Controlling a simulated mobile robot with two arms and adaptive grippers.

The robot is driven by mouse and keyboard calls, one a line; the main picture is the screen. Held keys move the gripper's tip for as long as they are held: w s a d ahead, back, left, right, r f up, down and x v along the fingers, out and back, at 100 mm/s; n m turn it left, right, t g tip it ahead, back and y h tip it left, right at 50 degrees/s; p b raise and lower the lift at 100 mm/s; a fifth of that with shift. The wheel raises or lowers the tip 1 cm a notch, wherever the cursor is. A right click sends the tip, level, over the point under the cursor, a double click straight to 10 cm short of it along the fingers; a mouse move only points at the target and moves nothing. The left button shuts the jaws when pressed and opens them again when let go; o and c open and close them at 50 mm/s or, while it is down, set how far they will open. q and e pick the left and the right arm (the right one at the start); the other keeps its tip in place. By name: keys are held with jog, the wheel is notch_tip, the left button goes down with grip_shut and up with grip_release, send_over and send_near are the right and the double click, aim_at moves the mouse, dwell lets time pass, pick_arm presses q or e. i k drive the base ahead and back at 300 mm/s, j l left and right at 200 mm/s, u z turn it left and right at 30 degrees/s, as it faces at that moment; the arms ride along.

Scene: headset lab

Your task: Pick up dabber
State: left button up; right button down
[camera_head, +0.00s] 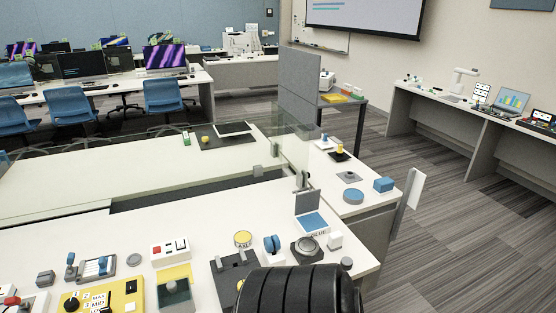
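No object is clearly recognisable as the dabber. A dark square base with a round grey knob (307,247) stands near the right end of the front table, just in front of a blue pad labelled GLUE (312,223). A blue rounded piece (272,245) stands to its left. Neither of my grippers shows. A large black ribbed part, apparently of my arm, covers the table's front edge at the bottom centre.
The front table (130,235) holds a yellow panel (124,298), a red-buttoned white box (169,251) and a yellow disc (243,239). A blue block (383,184) sits on the side table. Clear panels stand behind the front table. Carpet (470,240) is clear at right.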

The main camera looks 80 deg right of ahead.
aim_at(335, 241)
jog(key=i+z, duration=0.1)
jog(key=z, duration=1.85)
